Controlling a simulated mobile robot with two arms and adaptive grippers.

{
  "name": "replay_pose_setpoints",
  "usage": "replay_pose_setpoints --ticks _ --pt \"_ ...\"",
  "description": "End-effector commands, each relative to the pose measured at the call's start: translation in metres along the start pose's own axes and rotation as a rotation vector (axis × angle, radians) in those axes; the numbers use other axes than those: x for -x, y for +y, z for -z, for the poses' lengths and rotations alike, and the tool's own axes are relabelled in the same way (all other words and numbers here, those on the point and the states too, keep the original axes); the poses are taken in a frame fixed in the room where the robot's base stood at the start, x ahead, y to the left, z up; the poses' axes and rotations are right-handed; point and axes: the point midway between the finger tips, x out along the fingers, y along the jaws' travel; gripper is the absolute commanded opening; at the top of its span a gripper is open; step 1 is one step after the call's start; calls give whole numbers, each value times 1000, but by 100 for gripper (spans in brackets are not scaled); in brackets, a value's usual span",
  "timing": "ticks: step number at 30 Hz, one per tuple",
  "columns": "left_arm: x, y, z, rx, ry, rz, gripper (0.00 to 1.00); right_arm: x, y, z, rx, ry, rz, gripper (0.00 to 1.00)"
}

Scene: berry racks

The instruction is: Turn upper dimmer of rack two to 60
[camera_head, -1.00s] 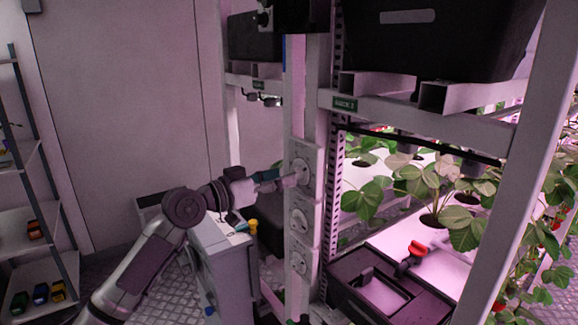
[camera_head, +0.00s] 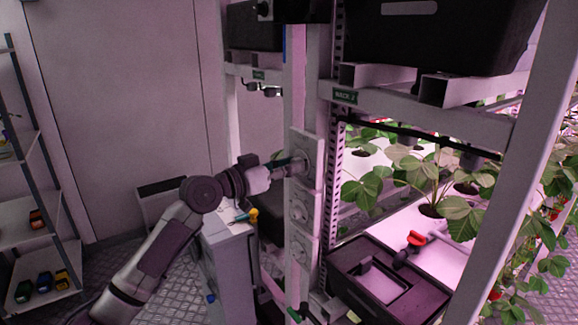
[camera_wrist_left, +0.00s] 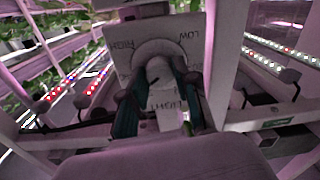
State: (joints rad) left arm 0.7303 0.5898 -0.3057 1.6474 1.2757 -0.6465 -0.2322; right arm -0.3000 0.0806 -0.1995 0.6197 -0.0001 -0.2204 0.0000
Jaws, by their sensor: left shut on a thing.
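The upper dimmer (camera_head: 309,150) is the top one of several white dimmer plates on the rack post, below the green rack label (camera_head: 344,96). My left gripper (camera_head: 299,166) reaches it from the left and is shut on its knob. In the left wrist view the dimmer plate (camera_wrist_left: 122,58) faces the camera with LOW and HIGH lettering, and my left gripper (camera_wrist_left: 160,84) has a finger on each side of the knob (camera_wrist_left: 160,70). The exact dial setting cannot be read. Below sit a middle dimmer (camera_head: 300,206) and a lower dimmer (camera_head: 300,250). My right gripper is not in view.
A black box (camera_head: 388,290) with a red-handled valve (camera_head: 416,240) stands at the lower right, near strawberry plants (camera_head: 430,185). A grey cabinet (camera_head: 228,265) stands below my left arm. A shelf (camera_head: 35,215) with small colored items is at the far left.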

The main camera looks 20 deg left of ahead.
Motion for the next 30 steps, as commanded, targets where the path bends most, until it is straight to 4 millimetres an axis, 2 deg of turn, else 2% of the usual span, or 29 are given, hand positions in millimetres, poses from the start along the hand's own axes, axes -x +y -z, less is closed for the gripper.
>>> replay_pose_setpoints --ticks 4,12,23,24,27,30 --pt "0 0 2 99 -4 0 0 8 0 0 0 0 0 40" --pt "0 0 2 429 -12 2 0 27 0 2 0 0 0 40" --pt "0 -1 0 471 -11 2 0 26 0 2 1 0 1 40" --pt "0 -1 0 471 -11 2 37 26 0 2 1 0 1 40" --pt "0 -1 0 470 -11 2 54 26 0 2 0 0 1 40" --pt "0 -1 0 470 -11 2 56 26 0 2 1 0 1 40"
